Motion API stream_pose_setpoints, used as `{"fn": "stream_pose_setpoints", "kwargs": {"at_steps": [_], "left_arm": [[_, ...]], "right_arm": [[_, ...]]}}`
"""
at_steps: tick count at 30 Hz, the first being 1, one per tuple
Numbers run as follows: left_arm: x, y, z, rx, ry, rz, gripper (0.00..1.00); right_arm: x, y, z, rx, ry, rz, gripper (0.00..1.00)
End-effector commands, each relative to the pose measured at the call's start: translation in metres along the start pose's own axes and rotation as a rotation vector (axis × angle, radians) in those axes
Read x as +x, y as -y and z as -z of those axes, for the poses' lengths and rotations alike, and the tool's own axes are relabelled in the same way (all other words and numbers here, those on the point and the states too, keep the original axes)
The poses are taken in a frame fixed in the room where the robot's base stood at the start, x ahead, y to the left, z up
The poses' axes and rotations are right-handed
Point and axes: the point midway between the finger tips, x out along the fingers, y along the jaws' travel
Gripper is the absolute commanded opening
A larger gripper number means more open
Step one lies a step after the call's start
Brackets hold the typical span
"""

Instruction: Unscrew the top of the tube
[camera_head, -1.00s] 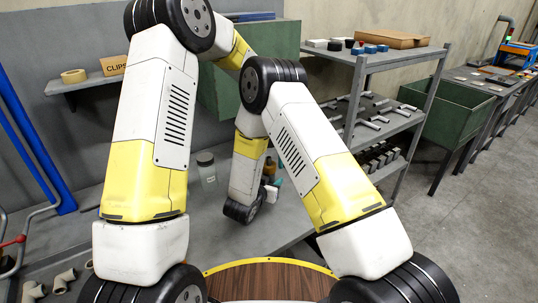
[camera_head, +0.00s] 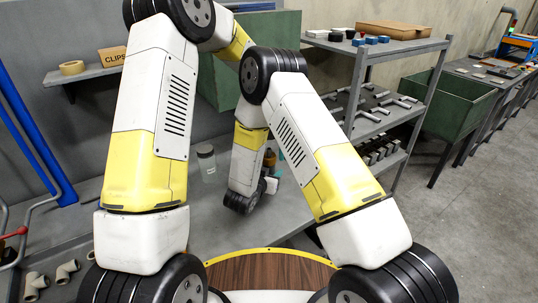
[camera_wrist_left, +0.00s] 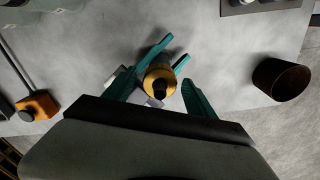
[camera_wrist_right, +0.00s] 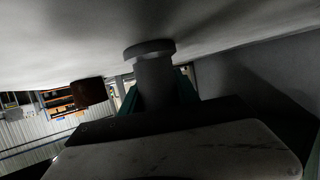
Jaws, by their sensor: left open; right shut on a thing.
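The tube (camera_wrist_right: 153,82) is a grey cylinder with a wider flange in the right wrist view. My right gripper (camera_wrist_right: 158,90), with teal fingers, is shut on it. In the left wrist view a brass-coloured ring with a dark end, seemingly the tube's top (camera_wrist_left: 160,80), shows end-on. My left gripper (camera_wrist_left: 160,88) is open, with one teal finger on either side of this top; I cannot tell whether they touch it. Other teal fingers cross behind it. In the head view the left gripper (camera_head: 274,168) is small and partly hidden by the arms.
A dark brown open cylinder (camera_wrist_left: 284,79) stands to the right in the left wrist view. An orange block with a black knob (camera_wrist_left: 38,106) is at left. A clear jar (camera_head: 207,163) stands on the grey bench. A metal shelf (camera_head: 385,50) stands behind at right.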

Motion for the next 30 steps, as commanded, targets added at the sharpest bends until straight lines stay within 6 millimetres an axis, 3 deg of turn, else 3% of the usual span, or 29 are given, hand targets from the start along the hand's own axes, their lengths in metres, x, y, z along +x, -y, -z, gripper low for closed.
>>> {"fn": "stream_pose_setpoints", "kwargs": {"at_steps": [4, 13, 21, 22, 25, 30], "left_arm": [[-0.006, 0.0, -0.001, 0.0, 0.002, 0.001, 0.65], [-0.042, 0.0, 0.0, -0.001, 0.001, 0.001, 0.65], [-0.045, 0.0, 0.0, 0.0, 0.0, 0.0, 0.65], [-0.045, 0.0, 0.0, 0.0, 0.0, 0.0, 0.65], [-0.045, 0.0, 0.0, 0.0, 0.0, 0.0, 0.65], [-0.045, 0.0, 0.0, 0.0, 0.0, 0.0, 0.65]], "right_arm": [[0.0, 0.0, 0.001, 0.001, -0.003, 0.001, 0.0], [0.0, 0.0, 0.001, 0.001, -0.002, 0.001, 0.0], [0.0, 0.0, 0.001, 0.001, -0.003, 0.0, 0.0], [0.0, 0.0, 0.001, 0.001, -0.003, 0.0, 0.41], [0.0, 0.0, 0.001, 0.001, -0.002, 0.0, 0.61], [0.0, 0.0, 0.001, 0.0, -0.001, 0.0, 0.63]]}}
